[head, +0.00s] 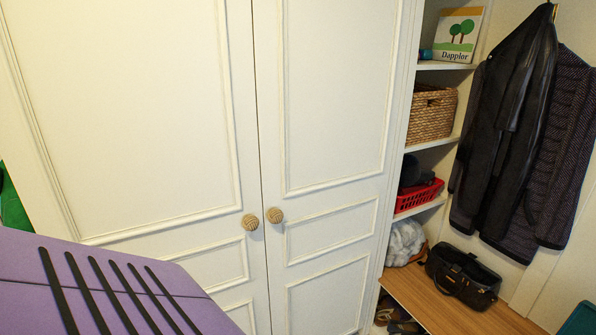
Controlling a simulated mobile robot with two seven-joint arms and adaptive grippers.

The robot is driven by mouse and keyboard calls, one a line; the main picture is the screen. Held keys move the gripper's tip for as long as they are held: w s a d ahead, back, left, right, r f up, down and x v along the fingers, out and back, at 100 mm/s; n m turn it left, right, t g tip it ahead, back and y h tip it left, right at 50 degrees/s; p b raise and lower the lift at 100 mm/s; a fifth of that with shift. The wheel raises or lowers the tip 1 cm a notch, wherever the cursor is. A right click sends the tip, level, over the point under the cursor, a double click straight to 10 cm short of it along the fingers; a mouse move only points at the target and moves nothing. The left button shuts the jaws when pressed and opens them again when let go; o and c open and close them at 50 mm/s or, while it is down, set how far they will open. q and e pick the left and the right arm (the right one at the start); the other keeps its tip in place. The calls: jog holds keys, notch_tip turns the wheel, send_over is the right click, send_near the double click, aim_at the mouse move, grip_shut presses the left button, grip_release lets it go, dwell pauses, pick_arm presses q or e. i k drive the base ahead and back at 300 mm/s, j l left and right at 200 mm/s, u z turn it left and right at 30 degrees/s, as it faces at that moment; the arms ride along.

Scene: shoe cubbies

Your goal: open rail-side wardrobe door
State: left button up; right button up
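The cream wardrobe has two panelled doors, and both look shut, with a thin dark seam between them. The right door (335,100) is on the side of the shelves and hanging coats. Its round woven-looking knob (274,215) sits just right of the seam. The left door (130,110) has a matching knob (250,222) just left of the seam. No rail is clearly visible. Neither of my grippers is in view.
A purple surface with dark stripes (100,290) covers the lower left, in front of the left door. Right of the wardrobe are shelves with a wicker basket (432,112) and red basket (418,196), a wooden bench (425,290) bearing a black bag (462,277), and dark coats (510,130).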

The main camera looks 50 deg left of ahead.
aim_at(329, 73)
jog(key=u, duration=1.35)
